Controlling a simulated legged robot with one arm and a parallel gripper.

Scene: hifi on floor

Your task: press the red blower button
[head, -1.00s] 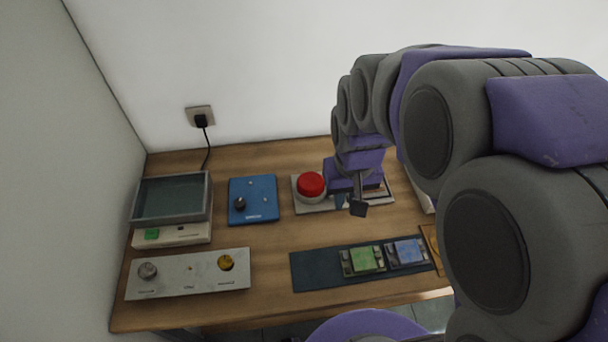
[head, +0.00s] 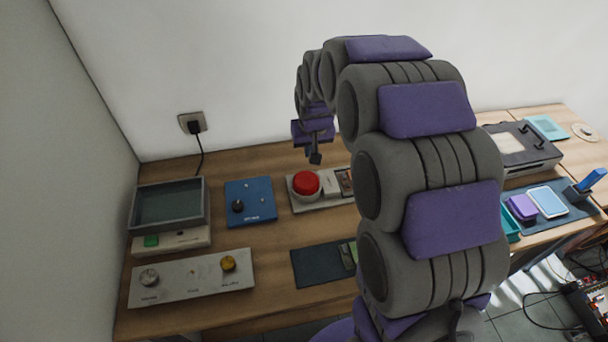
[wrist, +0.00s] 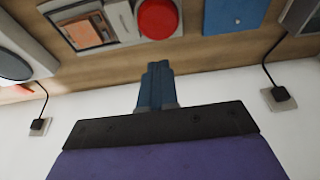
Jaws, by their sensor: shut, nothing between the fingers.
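The red button (head: 306,182) is a round red dome on a pale base plate (head: 306,205) at the back middle of the wooden bench. In the wrist view the red button (wrist: 157,17) shows at the top, just beyond the fingertips. My gripper (head: 316,159) hangs above and slightly behind the button, apart from it. In the wrist view its fingers (wrist: 158,68) are together with nothing between them. What the plate carries right of the button is partly hidden by my arm in the head view.
A blue box with a knob (head: 250,201) is left of the button. A grey tray (head: 168,204) stands farther left, with a knob panel (head: 192,278) in front. A dark mat (head: 318,267) lies at the front. A wall socket (head: 192,124) is behind. Bare wood surrounds the plate's front.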

